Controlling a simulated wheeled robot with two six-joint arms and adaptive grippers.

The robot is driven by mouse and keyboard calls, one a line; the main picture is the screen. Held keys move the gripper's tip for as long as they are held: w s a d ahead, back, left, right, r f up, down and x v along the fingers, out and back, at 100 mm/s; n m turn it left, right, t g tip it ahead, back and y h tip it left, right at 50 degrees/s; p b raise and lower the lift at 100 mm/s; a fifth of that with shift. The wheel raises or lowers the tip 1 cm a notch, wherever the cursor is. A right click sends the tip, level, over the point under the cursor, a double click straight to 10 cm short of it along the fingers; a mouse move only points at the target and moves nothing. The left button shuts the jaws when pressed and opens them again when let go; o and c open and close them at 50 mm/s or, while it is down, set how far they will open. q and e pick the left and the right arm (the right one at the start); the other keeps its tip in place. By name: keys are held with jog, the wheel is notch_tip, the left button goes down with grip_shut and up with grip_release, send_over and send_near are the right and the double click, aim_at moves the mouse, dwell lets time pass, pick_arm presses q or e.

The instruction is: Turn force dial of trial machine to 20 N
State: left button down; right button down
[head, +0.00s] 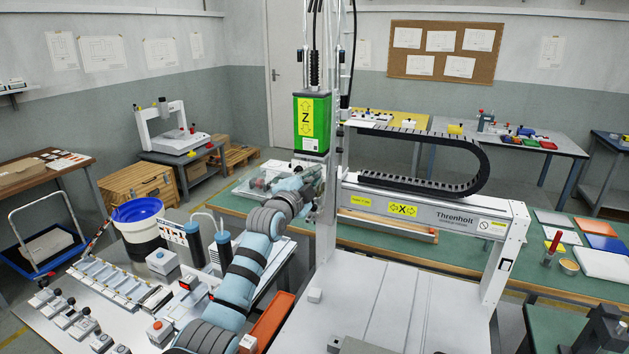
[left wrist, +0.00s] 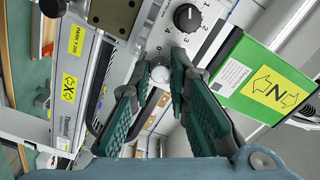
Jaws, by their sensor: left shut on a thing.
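My left gripper (head: 311,184) is at the gantry's upright, below the green Z-axis box (head: 312,122). In the left wrist view, the same gripper (left wrist: 166,72) has its fingertips close together around a small round grey knob (left wrist: 160,74) on a light panel (left wrist: 172,42). Its fingers cover part of the knob, and its setting cannot be read. A black dial (left wrist: 187,17) with a white pointer line and a printed scale sits on that panel beyond the fingertips, apart from them. My right gripper is not recognisable in either view.
The gantry's X beam (head: 420,212) and black cable chain (head: 430,138) stand right of the gripper. The pale machine bed (head: 390,310) is mostly bare. A white bench (head: 60,330) with trays and switch boxes lies left.

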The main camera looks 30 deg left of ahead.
pick_arm(q)
jog(key=shift+r+m, duration=0.15)
jog(key=shift+m, duration=0.45)
jog(key=c, duration=1.5)
grip_release()
jog(key=shift+w, duration=0.1)
jog(key=s, duration=1.2)
jog(key=shift+d, duration=0.3)
